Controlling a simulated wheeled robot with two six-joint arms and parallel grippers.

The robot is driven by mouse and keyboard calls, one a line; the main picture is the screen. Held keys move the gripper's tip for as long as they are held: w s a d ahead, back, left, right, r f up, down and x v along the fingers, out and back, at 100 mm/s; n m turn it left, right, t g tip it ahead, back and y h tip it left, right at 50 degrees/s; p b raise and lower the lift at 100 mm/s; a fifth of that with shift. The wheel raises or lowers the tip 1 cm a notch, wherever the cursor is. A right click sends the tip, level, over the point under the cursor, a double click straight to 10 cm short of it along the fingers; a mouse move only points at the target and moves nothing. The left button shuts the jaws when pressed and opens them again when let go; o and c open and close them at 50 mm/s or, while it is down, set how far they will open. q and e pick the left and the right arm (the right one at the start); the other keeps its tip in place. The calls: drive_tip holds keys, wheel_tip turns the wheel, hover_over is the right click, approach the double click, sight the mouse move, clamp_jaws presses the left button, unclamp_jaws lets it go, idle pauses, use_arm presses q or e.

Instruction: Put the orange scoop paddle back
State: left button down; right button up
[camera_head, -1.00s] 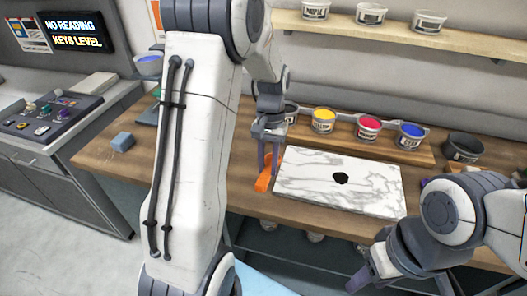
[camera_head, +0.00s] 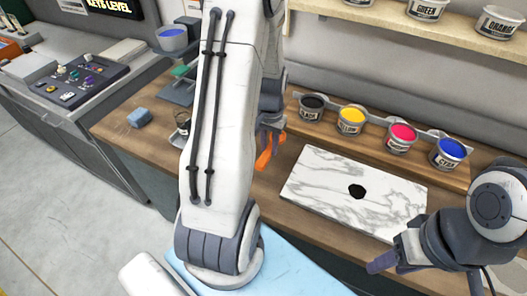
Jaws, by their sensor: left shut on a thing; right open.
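The orange scoop paddle (camera_head: 266,155) shows just right of my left arm, by the left edge of the marble slab. My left gripper (camera_head: 270,135) is shut on it; my arm hides part of the gripper and paddle. The white marble slab (camera_head: 330,205) lies on the wooden bench with a black ink blob (camera_head: 357,191) on it. Ink tubs stand in a rack behind it: black (camera_head: 312,105), yellow (camera_head: 351,119), red (camera_head: 402,137) and blue (camera_head: 449,152). My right gripper (camera_head: 385,262) is open and empty at the slab's front right.
A blue sponge (camera_head: 139,117) lies on the bench at left. A small dark jar (camera_head: 183,124) and a blue bowl (camera_head: 173,40) are near my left arm. A shelf (camera_head: 400,24) with labelled tubs is above. The control panel (camera_head: 72,78) is at far left.

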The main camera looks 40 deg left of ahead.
sight(263, 154)
use_arm(q)
drive_tip(key=shift+s+a+f, duration=0.25)
drive_tip(key=shift+a+f, duration=0.25)
drive_tip(key=shift+a, duration=0.35)
drive_tip(key=shift+s+a+f, duration=0.1)
drive_tip(key=shift+f, duration=0.2)
wheel_tip(263, 154, down, 3)
drive_tip(key=shift+f+p, duration=0.1)
drive_tip(key=shift+p, duration=0.5)
drive_tip(key=shift+f, duration=0.15)
drive_tip(key=c, duration=0.7)
unclamp_jaws()
drive_tip(key=shift+f, duration=0.1)
drive_tip(key=shift+o, duration=0.2)
